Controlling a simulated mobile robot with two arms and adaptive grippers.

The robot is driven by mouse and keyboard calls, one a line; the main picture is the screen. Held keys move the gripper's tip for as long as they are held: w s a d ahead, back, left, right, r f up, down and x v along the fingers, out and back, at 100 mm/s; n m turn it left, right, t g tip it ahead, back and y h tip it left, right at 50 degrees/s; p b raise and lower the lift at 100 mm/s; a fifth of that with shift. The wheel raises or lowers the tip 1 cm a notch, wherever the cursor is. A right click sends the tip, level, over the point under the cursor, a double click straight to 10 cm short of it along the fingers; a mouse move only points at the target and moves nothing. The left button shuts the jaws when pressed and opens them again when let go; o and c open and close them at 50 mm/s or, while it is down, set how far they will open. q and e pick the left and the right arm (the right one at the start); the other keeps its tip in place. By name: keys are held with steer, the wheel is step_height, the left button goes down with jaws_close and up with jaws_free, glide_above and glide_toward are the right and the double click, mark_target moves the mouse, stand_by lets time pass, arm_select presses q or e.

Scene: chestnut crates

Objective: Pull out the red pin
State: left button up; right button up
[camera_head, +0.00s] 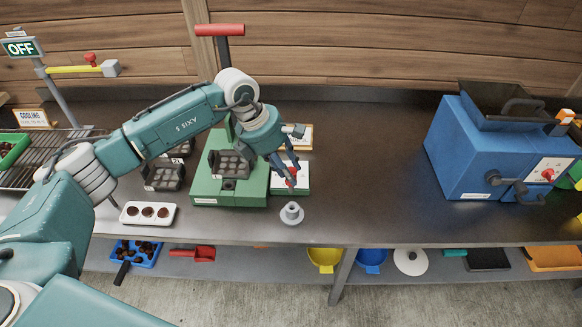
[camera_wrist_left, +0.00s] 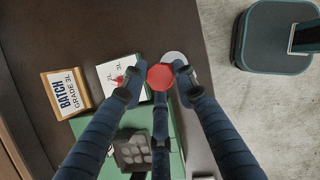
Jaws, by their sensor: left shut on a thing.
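The red pin shows in the left wrist view as a red, many-sided head (camera_wrist_left: 160,76) between the fingertips. In the head view a little red (camera_head: 291,174) shows among the fingers, by the right side of the green press (camera_head: 200,190). My left gripper (camera_head: 289,182) points down there and is shut on the pin; the fingers close around its head. The pin's shaft is hidden beneath the head, so I cannot tell whether it sits in anything. My right gripper is not in view.
A grey stepped stand (camera_head: 292,213) is just in front of the gripper. A white card (camera_wrist_left: 118,72) with a small red mark lies beside it. A black mould (camera_head: 230,164) sits on the press.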

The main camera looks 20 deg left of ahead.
mark_target(289, 184)
arm_select(q)
steer(key=shift+d, duration=0.2)
steer(key=shift+f+b, duration=0.15)
steer(key=shift+b, duration=0.2)
steer(key=shift+f+b, duration=0.55)
steer(key=shift+f, duration=0.1)
steer(key=shift+f+b, duration=0.75)
steer(key=shift+f, duration=0.1)
step_height(289, 184, down, 2)
steer(key=shift+b, duration=0.8)
steer(key=shift+f, duration=0.2)
jaws_close()
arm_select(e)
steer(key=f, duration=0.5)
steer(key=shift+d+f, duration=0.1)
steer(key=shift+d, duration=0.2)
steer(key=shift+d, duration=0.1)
